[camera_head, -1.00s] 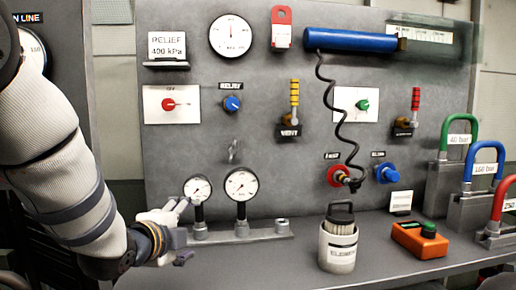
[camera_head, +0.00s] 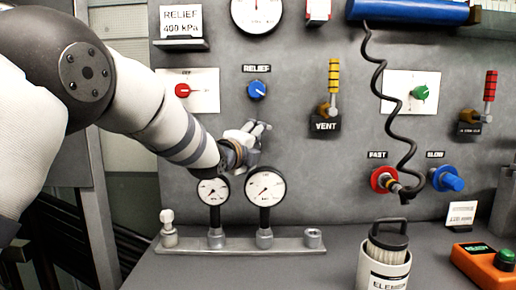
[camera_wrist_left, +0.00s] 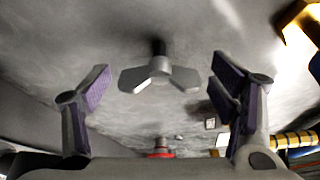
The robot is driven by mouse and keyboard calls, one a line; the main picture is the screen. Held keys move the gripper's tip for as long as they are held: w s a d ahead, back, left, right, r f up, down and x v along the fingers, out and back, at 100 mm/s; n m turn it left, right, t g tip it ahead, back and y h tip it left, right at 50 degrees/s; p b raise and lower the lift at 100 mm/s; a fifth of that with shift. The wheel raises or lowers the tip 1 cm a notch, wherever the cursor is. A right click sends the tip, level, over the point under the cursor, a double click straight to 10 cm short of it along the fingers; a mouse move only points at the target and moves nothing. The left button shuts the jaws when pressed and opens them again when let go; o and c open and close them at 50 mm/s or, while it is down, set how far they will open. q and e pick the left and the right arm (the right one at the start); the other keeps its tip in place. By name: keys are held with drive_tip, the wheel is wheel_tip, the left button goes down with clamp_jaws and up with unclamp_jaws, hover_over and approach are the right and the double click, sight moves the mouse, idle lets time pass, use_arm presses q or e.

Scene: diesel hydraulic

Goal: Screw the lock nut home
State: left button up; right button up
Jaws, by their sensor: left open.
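The lock nut (camera_wrist_left: 158,76) is a grey winged nut on a dark stud standing out from the grey panel. In the left wrist view it lies between the two fingers of my left gripper, with a gap on both sides. My left gripper (camera_head: 256,132) is open and empty, with purple pads on its fingers. In the head view it is at the panel below the blue relief knob (camera_head: 257,90) and above the gauges; it hides the nut there. My right gripper is not in view.
Two round gauges (camera_head: 265,189) stand on a grey bar (camera_head: 283,245) just below the gripper. The vent lever (camera_head: 333,88) is to its right, and a red knob (camera_head: 182,90) is up left. A coiled black hose (camera_head: 379,92) and an element canister (camera_head: 384,272) are farther right.

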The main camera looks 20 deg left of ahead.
use_arm(q)
drive_tip(key=shift+w, duration=0.25)
drive_tip(key=c, duration=1.2)
drive_tip(key=shift+o, duration=0.2)
drive_tip(key=shift+d+r+m+g+y, duration=0.15)
drive_tip(key=shift+m+g+y, duration=0.2)
drive_tip(key=shift+m, duration=0.75)
drive_tip(key=m+y, duration=0.1)
drive_tip(key=m+g, duration=0.1)
drive_tip(key=m, duration=0.1)
drive_tip(key=shift+g+y, duration=0.25)
drive_tip(key=shift+y, duration=0.1)
drive_tip(key=m+g+y, duration=0.1)
drive_tip(key=m, duration=0.2)
drive_tip(key=shift+y, duration=0.3)
drive_tip(key=shift+m+y, duration=0.7)
drive_tip(key=shift+m, duration=0.5)
drive_tip(key=shift+f+g, duration=0.2)
drive_tip(key=shift+g, duration=0.1)
